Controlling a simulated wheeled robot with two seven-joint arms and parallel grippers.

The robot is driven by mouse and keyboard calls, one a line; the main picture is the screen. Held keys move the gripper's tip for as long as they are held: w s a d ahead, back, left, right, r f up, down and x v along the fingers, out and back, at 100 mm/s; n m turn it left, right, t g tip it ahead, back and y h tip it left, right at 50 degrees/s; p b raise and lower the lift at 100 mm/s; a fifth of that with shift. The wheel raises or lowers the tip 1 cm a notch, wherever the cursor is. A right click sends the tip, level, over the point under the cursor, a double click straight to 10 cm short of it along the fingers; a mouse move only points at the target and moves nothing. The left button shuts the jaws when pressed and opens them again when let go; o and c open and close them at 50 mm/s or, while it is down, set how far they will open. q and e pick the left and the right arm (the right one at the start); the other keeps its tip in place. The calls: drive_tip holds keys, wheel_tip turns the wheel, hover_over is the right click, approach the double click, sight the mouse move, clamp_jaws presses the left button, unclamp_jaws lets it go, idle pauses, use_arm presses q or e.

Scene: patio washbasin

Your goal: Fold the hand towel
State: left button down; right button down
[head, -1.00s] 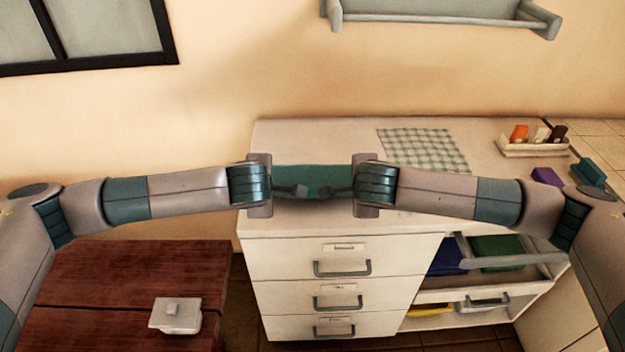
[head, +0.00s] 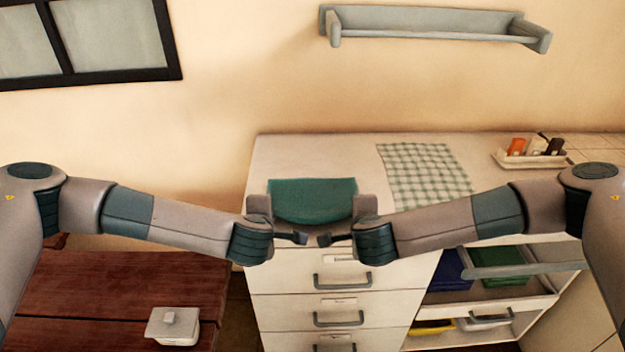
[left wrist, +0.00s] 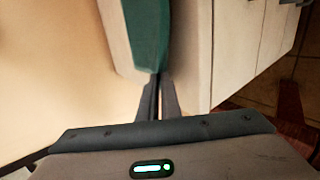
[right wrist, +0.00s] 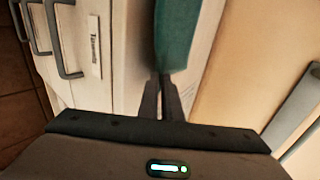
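A teal hand towel (head: 312,200) lies near the front left of the white counter, with a straight back edge and a rounded front edge. It also shows ahead of the fingers in the left wrist view (left wrist: 148,32) and the right wrist view (right wrist: 176,34). My left gripper (head: 300,238) and right gripper (head: 324,240) are just in front of the towel at the counter's front edge, fingertips pointing at each other with a small gap. The gripper bodies stand beside the towel's front corners.
A green checked cloth (head: 424,175) lies flat right of the towel. A white tray (head: 532,160) with several bottles stands farther right. Drawers and an open shelf are below the counter. A wooden table (head: 125,283) with a lidded white box (head: 175,326) is at left.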

use_arm(q)
drive_tip(key=shift+a, duration=0.1)
use_arm(e)
drive_tip(key=shift+d+f, duration=0.1)
use_arm(q)
drive_tip(key=c, duration=1.7)
unclamp_jaws()
use_arm(e)
drive_tip(key=c, duration=1.7)
unclamp_jaws()
